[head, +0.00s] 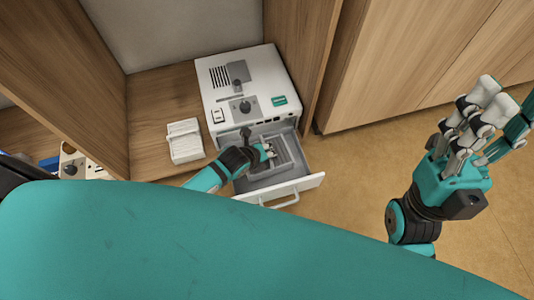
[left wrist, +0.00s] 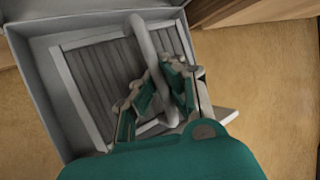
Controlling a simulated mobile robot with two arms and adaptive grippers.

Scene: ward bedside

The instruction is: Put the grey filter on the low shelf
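The grey filter (left wrist: 95,75) is a pleated panel in a light frame with a raised bar across its middle. It lies in the open drawer (head: 309,184) of a white machine (head: 250,85) and also shows in the head view (head: 284,156). My left gripper (left wrist: 162,72) reaches into the drawer, its fingers closed in on both sides of the bar. In the head view the left gripper (head: 268,151) partly hides the filter. My right gripper (head: 500,105) is open and empty, raised over the floor at the right.
The machine stands on a wooden shelf (head: 150,95) between wooden side panels. A white pleated block (head: 184,140) lies on the shelf left of the machine. Another device (head: 75,165) shows partly at the lower left. The floor (head: 350,175) right of the drawer is clear.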

